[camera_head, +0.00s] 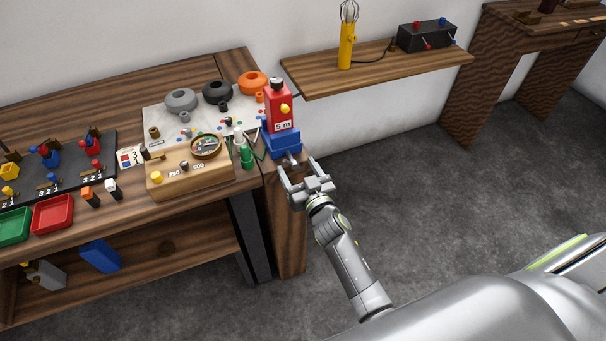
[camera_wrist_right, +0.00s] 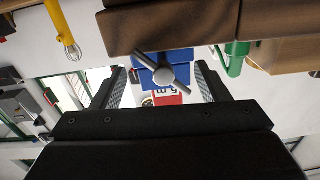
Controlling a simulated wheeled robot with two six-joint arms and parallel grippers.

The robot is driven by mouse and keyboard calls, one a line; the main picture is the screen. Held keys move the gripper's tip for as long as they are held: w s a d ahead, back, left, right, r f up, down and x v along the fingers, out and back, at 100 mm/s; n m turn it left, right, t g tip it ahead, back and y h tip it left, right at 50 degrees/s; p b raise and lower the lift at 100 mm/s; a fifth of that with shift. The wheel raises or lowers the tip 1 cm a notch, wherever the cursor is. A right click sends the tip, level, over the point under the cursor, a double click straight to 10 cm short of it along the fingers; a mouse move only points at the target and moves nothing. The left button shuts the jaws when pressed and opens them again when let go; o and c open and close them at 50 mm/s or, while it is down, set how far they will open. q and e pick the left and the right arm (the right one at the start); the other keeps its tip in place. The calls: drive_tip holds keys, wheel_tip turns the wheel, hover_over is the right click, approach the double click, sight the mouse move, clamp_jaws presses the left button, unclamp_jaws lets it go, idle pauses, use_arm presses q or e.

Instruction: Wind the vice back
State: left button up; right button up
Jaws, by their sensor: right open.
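The blue vice (camera_head: 283,143) is at the right front corner of the workbench, with a red block (camera_head: 279,108) marked "5 m" standing in it. Its grey handle (camera_head: 292,159) sticks out at the front. In the right wrist view the handle is a slanted bar with a round hub (camera_wrist_right: 163,76), in front of the blue vice body (camera_wrist_right: 149,77). My right gripper (camera_head: 299,172) is open just in front of the handle. In the right wrist view its fingers (camera_wrist_right: 157,88) stand on either side of the hub, with no visible grip on it. My left gripper is out of view.
A wooden box with dials (camera_head: 188,179) and a green clamp-like tool (camera_head: 246,155) are left of the vice. Grey, black and orange rings (camera_head: 217,92) lie behind. A wall shelf (camera_head: 376,72) is at back right. Open floor lies right of the bench.

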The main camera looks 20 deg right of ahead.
drive_tip(key=s+d+p, duration=0.1)
drive_tip(key=s+p, duration=0.1)
drive_tip(key=s, duration=1.5)
drive_tip(key=shift+s+p, duration=0.2)
drive_tip(key=shift+p, duration=0.2)
